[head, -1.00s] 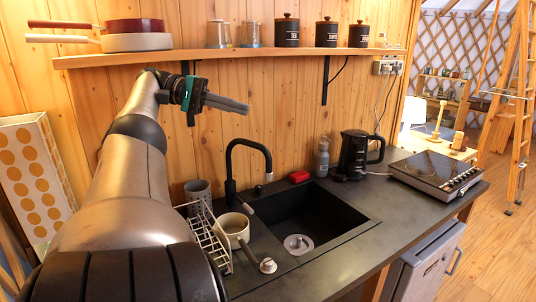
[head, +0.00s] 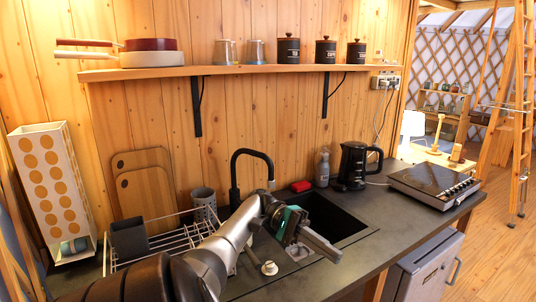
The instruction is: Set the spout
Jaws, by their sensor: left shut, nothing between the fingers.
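The black tap with its curved spout (head: 252,152) stands at the back left edge of the dark sink (head: 340,217). The spout arches over to the right and its end points down near the sink's left side. My left gripper (head: 322,245) is shut and empty, in front of the spout and over the front part of the sink. In this view it appears below and to the right of the spout, apart from it. My left forearm hides the tap's lower part and part of the sink. My right gripper is out of view.
A hob (head: 433,186) is at right. A shelf (head: 230,71) runs above.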

